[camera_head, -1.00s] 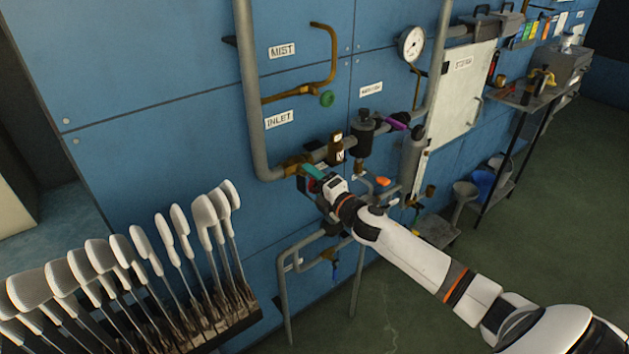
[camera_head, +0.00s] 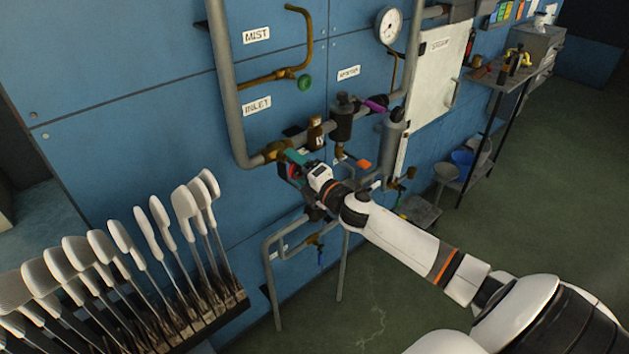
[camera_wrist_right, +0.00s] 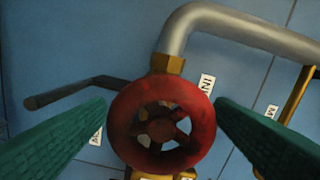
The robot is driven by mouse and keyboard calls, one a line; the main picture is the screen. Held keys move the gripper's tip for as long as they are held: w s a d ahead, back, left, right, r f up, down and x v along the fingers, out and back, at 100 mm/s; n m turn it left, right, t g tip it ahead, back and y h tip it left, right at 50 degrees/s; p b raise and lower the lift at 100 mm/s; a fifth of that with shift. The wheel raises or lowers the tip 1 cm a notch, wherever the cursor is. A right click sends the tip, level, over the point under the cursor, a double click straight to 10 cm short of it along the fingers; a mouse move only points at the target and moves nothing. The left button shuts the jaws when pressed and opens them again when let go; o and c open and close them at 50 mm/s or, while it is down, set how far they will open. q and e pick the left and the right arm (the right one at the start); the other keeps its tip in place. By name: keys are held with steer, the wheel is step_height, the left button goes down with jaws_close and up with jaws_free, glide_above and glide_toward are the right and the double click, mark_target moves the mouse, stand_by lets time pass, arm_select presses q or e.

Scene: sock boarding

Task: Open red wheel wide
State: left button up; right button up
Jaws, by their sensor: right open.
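The red wheel (camera_wrist_right: 161,130) is a spoked handwheel on a brass valve, face-on in the right wrist view. My right gripper (camera_wrist_right: 161,104) is open, with one green finger on each side of the wheel. The fingers reach past part of its rim; I cannot tell whether they touch it. In the head view my right gripper (camera_head: 297,166) is at the pipe's lower bend, and only a bit of red shows behind it. My left gripper is not in view.
The INLET label (camera_head: 257,106) and a green knob (camera_head: 305,83) are above on the blue wall. A purple-handled valve (camera_head: 376,105) and an orange handle (camera_head: 364,164) are to the right. A rack of white sock forms (camera_head: 120,237) stands at lower left.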

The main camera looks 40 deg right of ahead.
steer(key=s+b, duration=0.1)
steer(key=s, duration=0.9)
steer(key=shift+s+d+b, duration=0.3)
steer(key=shift+d+b, duration=0.1)
steer(key=shift+d, duration=0.05)
